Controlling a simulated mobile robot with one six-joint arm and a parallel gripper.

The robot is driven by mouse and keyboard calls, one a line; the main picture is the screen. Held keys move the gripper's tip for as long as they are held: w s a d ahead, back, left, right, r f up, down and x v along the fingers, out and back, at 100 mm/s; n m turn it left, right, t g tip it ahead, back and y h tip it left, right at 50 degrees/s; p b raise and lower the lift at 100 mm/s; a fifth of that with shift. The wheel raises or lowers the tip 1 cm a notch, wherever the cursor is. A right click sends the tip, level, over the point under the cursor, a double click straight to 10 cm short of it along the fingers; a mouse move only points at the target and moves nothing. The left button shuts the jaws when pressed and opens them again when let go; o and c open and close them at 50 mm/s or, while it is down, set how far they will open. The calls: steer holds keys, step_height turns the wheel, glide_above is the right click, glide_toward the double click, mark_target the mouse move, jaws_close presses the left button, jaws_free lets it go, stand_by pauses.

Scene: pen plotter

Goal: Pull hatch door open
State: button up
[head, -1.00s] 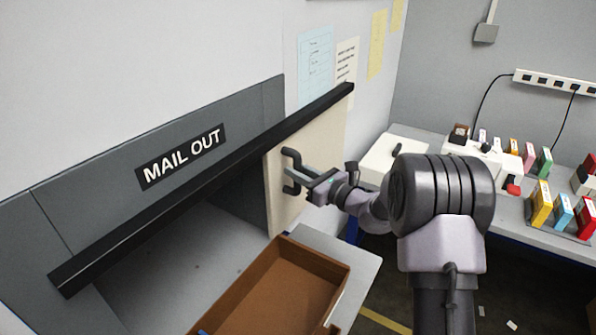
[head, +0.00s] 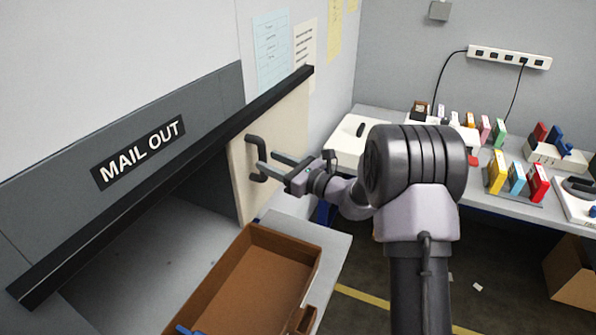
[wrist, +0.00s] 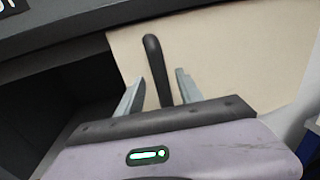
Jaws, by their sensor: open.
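The hatch door (head: 285,125) is a cream panel hanging below a black rail at the right end of the rail. The hatch opening left of it is uncovered. A dark handle (head: 252,150) stands out from the door's left part. My gripper (head: 268,162) is open, with its fingertips close to the handle from the right. In the wrist view, the handle (wrist: 154,62) appears between my two spread fingers (wrist: 160,84), in front of the cream door (wrist: 225,55). I cannot tell whether a finger touches it.
The black rail (head: 150,190) runs under a "MAIL OUT" sign (head: 138,152). A brown open tray (head: 262,275) stands on a grey shelf below the door. A grey table (head: 470,185) with small coloured boxes lies at the right.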

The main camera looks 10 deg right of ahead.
steer(key=p+v, duration=0.1)
steer(key=v, duration=1.3)
steer(key=shift+a, duration=0.1)
steer(key=s+a+r+n+g+h+b, duration=0.1)
steer(key=s+a+r+n+g, duration=0.1)
steer(key=s+a+n+g, duration=0.45)
steer(key=s+a+r+n+g+b, duration=0.15)
steer(key=s+a+n+g, duration=0.25)
steer(key=s+a+n, duration=0.6)
steer(key=s+d+n+t+h, duration=0.1)
steer(key=s+d+n+h, duration=0.2)
steer(key=s, duration=0.4)
steer(key=s+d+n+t+h, duration=0.1)
steer(key=s+d+n+h, duration=0.3)
steer(key=s+d+h, duration=0.1)
steer(key=shift+s+f+t+h, duration=0.2)
steer(key=shift+s+t+h, duration=0.2)
steer(key=shift+s, duration=0.5)
